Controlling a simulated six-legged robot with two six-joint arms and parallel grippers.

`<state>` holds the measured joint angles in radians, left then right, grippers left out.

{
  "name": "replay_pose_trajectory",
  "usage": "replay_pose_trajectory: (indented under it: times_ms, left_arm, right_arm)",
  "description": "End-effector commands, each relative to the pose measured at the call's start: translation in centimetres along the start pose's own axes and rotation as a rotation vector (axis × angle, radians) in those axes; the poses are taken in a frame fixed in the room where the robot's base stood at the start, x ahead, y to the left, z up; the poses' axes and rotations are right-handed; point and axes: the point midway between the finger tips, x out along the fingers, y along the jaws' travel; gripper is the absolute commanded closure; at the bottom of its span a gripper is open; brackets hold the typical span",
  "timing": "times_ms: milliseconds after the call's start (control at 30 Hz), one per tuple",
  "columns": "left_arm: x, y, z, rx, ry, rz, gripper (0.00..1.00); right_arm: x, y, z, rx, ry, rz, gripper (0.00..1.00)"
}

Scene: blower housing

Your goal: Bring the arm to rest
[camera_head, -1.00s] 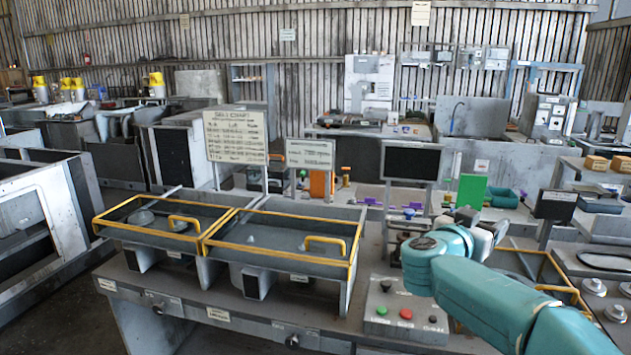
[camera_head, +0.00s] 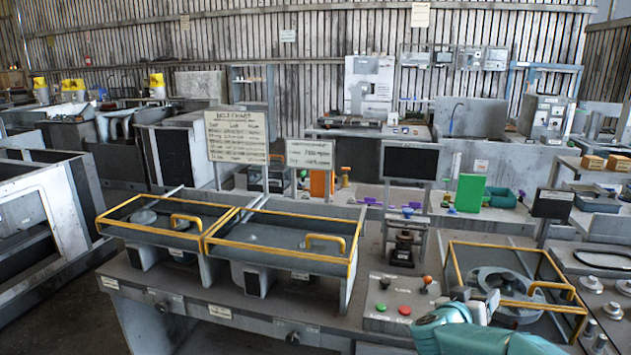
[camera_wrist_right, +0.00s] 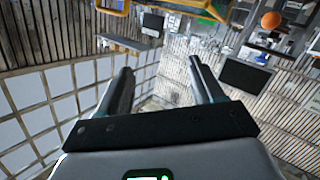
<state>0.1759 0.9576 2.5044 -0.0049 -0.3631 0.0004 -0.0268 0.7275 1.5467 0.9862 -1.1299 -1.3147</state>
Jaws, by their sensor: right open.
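My right arm, teal with a grey gripper (camera_head: 474,302), is at the bottom right of the head view. It is in front of the yellow-railed frame (camera_head: 548,284) on the right and beside the control box (camera_head: 392,318). In the right wrist view the two dark fingers (camera_wrist_right: 162,88) stand apart with nothing between them. That view looks out at the wall and windows in a tilted way. My left gripper is not in view.
Two yellow-railed trays (camera_head: 283,257) stand on the bench to the left. The control box has a red and a green button. A small press-like fixture (camera_head: 404,243) stands behind it. Round metal parts (camera_head: 613,310) lie at the far right.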

Motion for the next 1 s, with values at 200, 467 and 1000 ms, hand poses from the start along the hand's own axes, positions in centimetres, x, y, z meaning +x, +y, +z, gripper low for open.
replay_pose_trajectory:
  times_ms: [200, 467, 1000]
  left_arm:
    - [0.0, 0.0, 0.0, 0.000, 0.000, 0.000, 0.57]
    - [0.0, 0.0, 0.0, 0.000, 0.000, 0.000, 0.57]
    - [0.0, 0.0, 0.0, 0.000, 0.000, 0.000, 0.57]
  right_arm:
    - [-1.1, -4.0, 9.8, -0.133, -0.076, -0.187, 0.33]
    - [-5.5, -7.6, 20.9, -0.202, -0.220, -0.444, 0.33]
    - [-23.7, -8.3, 38.5, -0.182, -0.740, -0.934, 0.33]
